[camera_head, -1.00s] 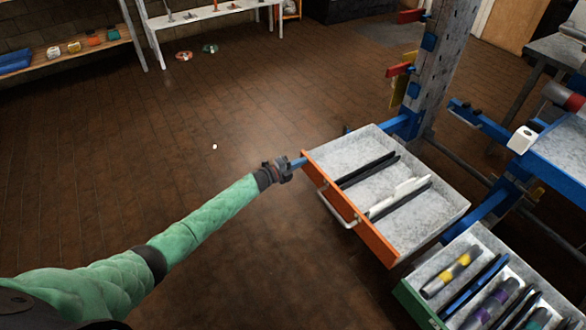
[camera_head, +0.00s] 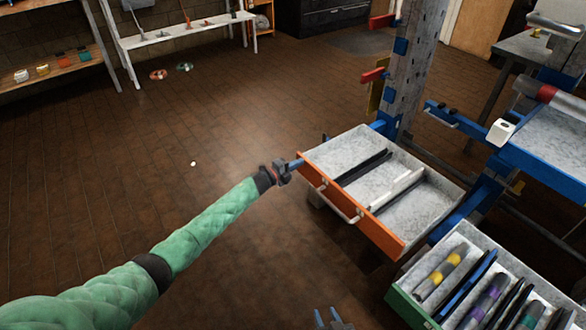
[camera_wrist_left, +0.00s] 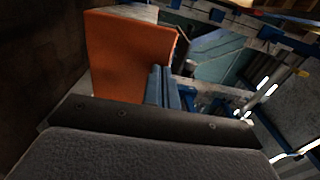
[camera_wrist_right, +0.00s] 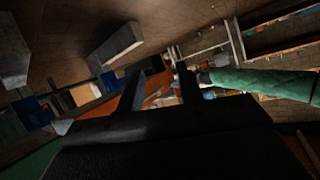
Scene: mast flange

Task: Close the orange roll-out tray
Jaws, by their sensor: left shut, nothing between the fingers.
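The orange roll-out tray (camera_head: 350,205) stands pulled out from the mast in the head view, with a grey bed, dark dividers and a pale handle on its orange front. My left gripper (camera_head: 297,164) is shut and empty at the far left end of that front. In the left wrist view its closed blue fingers (camera_wrist_left: 162,87) are close beside the orange panel (camera_wrist_left: 130,58); they appear to touch it, but the contact is not clear. My right gripper (camera_head: 333,318) is at the bottom edge of the head view, clear of the tray. Its fingers (camera_wrist_right: 160,88) are apart in the right wrist view.
A green-fronted tray (camera_head: 412,309) with several tubes lies to the near right of the orange tray. The perforated mast (camera_head: 405,75) stands behind. A blue-edged shelf (camera_head: 548,160) is at the right. The floor at the left (camera_head: 120,170) is open.

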